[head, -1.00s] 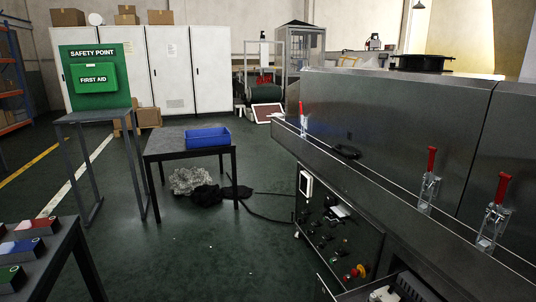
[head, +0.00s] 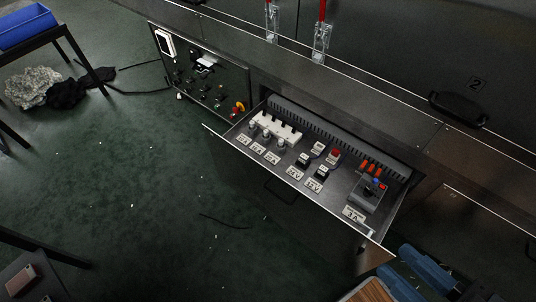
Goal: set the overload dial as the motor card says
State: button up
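An open drawer (head: 225,134) of electrical parts sticks out from the metal machine. At its right end sits a grey box (head: 368,196) with a blue and a red button, which looks like the overload unit. Its dial setting is too small to read. A white label (head: 354,214) lies in front of it, its text not legible. No motor card can be made out for sure. My gripper is not in view.
Fuse holders (head: 275,130) and several small switches (head: 303,160) fill the drawer. Red-handled clamps (head: 322,38) stand above. Blue objects (head: 425,270) and a wooden surface (head: 368,291) lie at the bottom right. The green floor left of the drawer is mostly clear.

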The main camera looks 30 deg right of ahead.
aim_at(367, 192)
jog(key=k+l, duration=0.3)
jog(key=k+l+u, duration=0.15)
jog(key=k+l, duration=0.15)
jog(key=k, duration=0.2)
jog(key=z, duration=0.4)
